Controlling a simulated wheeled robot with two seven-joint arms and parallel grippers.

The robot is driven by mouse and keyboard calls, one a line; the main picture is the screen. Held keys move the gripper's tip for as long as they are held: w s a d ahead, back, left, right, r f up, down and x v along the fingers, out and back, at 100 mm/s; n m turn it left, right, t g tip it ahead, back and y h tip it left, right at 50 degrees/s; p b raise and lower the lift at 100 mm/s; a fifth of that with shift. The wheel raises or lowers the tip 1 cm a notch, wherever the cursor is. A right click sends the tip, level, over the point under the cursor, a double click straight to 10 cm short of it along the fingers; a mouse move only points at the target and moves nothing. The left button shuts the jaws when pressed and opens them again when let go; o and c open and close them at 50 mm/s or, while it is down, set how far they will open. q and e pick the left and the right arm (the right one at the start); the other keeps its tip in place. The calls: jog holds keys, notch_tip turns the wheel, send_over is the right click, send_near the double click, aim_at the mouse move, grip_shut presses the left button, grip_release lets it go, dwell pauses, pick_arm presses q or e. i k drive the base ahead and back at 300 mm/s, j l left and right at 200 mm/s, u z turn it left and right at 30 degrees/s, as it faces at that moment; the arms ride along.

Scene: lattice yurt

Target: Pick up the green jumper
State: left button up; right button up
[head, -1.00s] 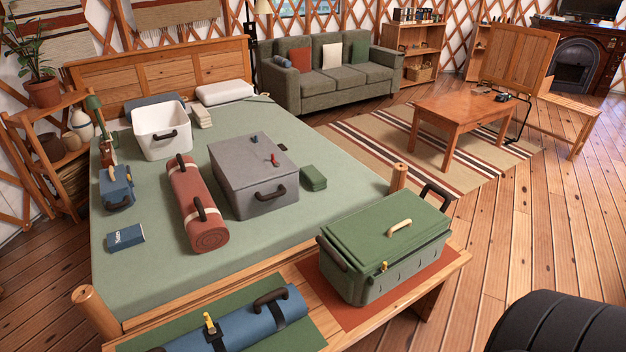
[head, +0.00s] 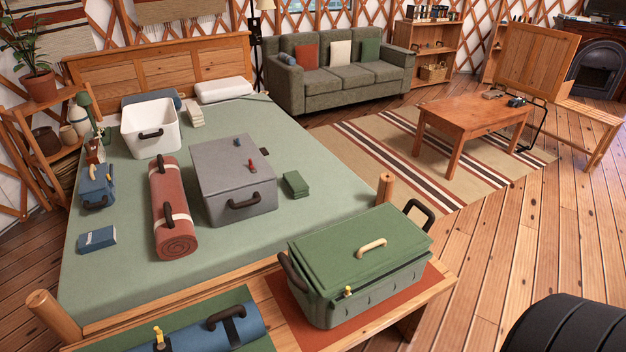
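A small folded green cloth (head: 295,184), which looks like the green jumper, lies on the bed's green cover. It sits just right of a grey lidded box (head: 225,175) and appears to be clear of it. A larger green lidded box (head: 340,250) with a tan lid handle stands on the bench in front of the bed. Neither of my grippers is in view.
The bed (head: 110,265) also holds a rolled red mat (head: 172,205), a white bin (head: 143,122) and blue items. A blue roll (head: 225,328) lies on the bench. Open wooden floor (head: 500,250) is at the right, beyond it a low table (head: 480,115).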

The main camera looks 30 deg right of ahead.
aim_at(295, 184)
jog(key=l+u, duration=0.1)
jog(key=l, duration=0.6)
jog(key=k+l+u, duration=0.1)
jog(key=l, duration=0.55)
jog(key=l+u, duration=0.1)
jog(key=l, duration=0.6)
jog(key=k+l+u, duration=0.1)
jog(key=l, duration=0.55)
jog(key=l+u, duration=0.1)
jog(key=l, duration=0.45)
jog(key=l+u, duration=0.1)
jog(key=l, duration=0.5)
jog(key=k+l+u, duration=0.1)
jog(key=l, duration=0.45)
jog(key=k+l+u, duration=0.1)
jog(key=l, duration=0.45)
jog(key=k+l+u, duration=0.1)
jog(key=l, duration=0.45)
